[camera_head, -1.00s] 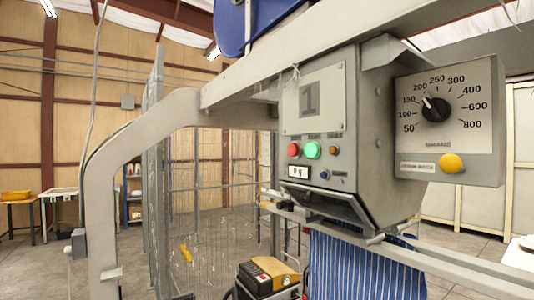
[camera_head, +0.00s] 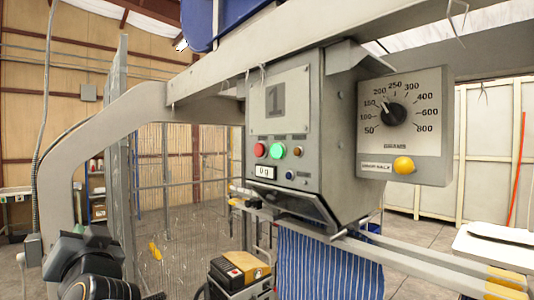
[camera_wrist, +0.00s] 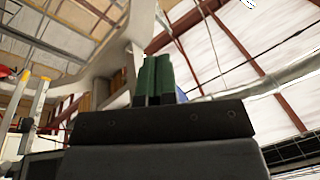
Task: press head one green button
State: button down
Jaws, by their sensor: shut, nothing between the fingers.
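The grey head one panel, marked with a large "1" (camera_head: 282,100), hangs at the middle of the head view. Its round green button (camera_head: 277,151) sits right of a red button (camera_head: 260,150) and left of a small amber one (camera_head: 298,151). A display below reads "0 g" (camera_head: 264,171). My gripper shows in the wrist view as two dark green fingers (camera_wrist: 157,62) pressed together, with nothing between them. It points up towards the roof and pale beams, well away from the panel. The button is not visible in the wrist view.
Right of the panel is a dial box (camera_head: 405,125) with a yellow button (camera_head: 403,165). A blue-striped cloth (camera_head: 328,262) hangs below the head. A grey curved frame (camera_head: 100,130) spans the left. A yellow-and-black machine (camera_head: 240,272) stands below.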

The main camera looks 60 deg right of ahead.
aim_at(275, 152)
jog(key=s+d+r+m+g+h+p, duration=0.1)
jog(key=s+d+r+m+g+h, duration=0.35)
jog(key=d+r+m+h, duration=0.35)
jog(key=s+d+r+m+g+h, duration=0.35)
jog(key=r+m+g+h, duration=0.2)
jog(key=m+h, duration=0.4)
jog(key=s+d+m+g+y+p, duration=0.1)
jog(key=s+d+m+g+y, duration=0.2)
jog(key=s+m+g, duration=0.7)
jog(key=d+m+g, duration=0.1)
jog(key=m+g, duration=0.2)
jog(key=g, duration=0.1)
jog(key=shift+s+f, duration=0.2)
jog(key=shift+s, duration=0.15)
jog(key=p+x, duration=0.4)
jog(key=x, duration=0.8)
jog(key=shift+s+d+r+p, duration=0.1)
jog(key=shift+p, duration=0.25)
jog(key=shift+x, duration=0.85)
